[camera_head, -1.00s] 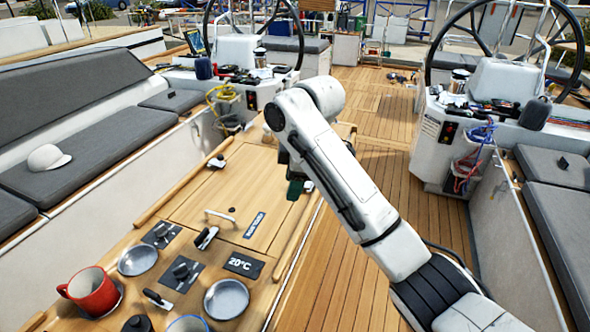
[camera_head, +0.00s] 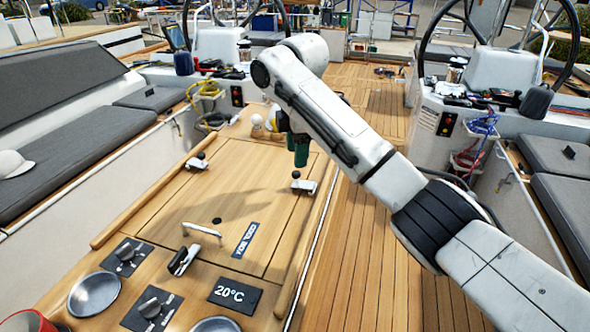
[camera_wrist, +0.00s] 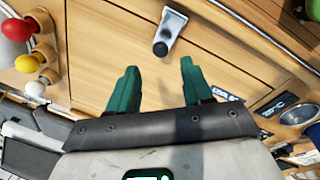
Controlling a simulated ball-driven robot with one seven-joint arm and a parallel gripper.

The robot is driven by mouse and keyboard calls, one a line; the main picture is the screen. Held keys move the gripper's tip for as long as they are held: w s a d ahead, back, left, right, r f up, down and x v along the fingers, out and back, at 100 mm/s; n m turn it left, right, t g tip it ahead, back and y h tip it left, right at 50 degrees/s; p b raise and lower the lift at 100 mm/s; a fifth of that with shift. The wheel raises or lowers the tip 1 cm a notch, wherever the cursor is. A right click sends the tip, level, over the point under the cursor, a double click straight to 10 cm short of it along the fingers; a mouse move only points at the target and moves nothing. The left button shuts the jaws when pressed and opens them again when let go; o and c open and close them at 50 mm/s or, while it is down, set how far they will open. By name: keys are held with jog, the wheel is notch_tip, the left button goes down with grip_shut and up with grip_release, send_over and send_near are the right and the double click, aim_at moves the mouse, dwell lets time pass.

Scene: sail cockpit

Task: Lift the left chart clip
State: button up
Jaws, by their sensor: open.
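Two small clip-like fittings with black knobs on pale metal plates sit on the wooden table lid in the head view. One is at the left (camera_head: 196,162) and one at the right (camera_head: 303,183); which one the task calls the left chart clip is not marked. My gripper (camera_head: 298,150) has green fingers and is just above and behind the right fitting. In the wrist view my gripper (camera_wrist: 160,65) is open and empty. One fitting (camera_wrist: 169,32) lies just beyond the fingertips, roughly in line with the gap between them, apart from both fingers.
The wooden lid (camera_head: 245,190) carries a cool box label (camera_head: 246,240) and a pale handle (camera_head: 202,232). Red, yellow and white knobs (camera_wrist: 28,62) stand at the left in the wrist view. A metal dish (camera_head: 95,294) and dark control panels are at the near end.

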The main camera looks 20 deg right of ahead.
aim_at(296, 171)
jog(key=f, duration=0.6)
jog(key=shift+w+f, duration=0.3)
jog(key=shift+w, duration=0.05)
jog(key=shift+c, duration=0.4)
grip_shut()
